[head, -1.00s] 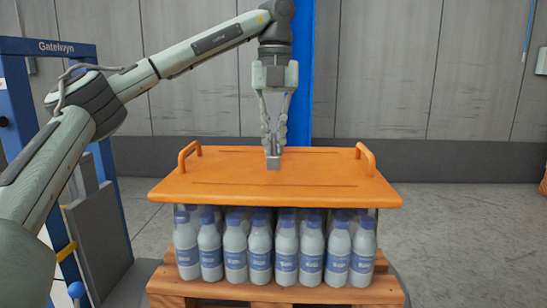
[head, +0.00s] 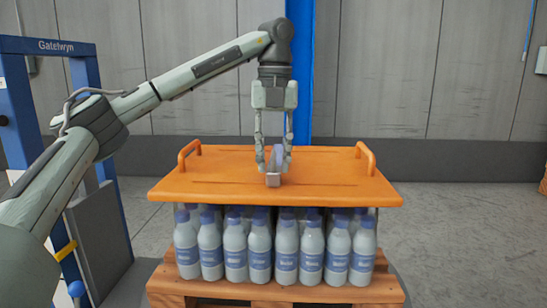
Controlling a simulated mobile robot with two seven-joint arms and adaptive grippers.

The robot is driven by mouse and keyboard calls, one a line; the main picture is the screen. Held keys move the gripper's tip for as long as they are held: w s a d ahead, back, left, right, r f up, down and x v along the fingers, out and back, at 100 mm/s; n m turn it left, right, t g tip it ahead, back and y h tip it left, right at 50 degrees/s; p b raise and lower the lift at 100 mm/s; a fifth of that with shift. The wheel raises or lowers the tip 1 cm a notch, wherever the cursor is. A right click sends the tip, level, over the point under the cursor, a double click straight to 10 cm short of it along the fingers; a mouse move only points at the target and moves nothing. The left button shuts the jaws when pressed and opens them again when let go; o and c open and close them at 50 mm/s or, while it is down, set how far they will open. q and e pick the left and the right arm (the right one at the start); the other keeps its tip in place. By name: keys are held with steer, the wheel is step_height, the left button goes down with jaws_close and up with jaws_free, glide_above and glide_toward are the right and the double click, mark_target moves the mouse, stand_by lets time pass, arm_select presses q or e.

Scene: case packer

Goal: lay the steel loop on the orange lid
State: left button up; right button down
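The orange lid (head: 225,188) lies flat over several rows of bottles and has a raised handle at each side. My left gripper (head: 275,164) is over the middle of the lid, pointing down, with its two fingers spread apart. A grey oval loop (head: 277,156) shows upright between the fingers, with a small grey block (head: 272,180) just below it at the lid's surface. I cannot tell whether loop and block are one piece, or whether a finger touches the loop. My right gripper is not in view.
Several white bottles with blue caps and labels (head: 286,250) stand under the lid on a wooden pallet (head: 262,290). A blue frame (head: 60,48) stands at the left and a blue post (head: 299,60) behind. The lid is clear on both sides of my gripper.

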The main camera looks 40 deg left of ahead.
arm_select(q)
step_height(320, 180, up, 12)
stand_by(0.7)
steer(key=shift+r, duration=0.1)
stand_by(0.3)
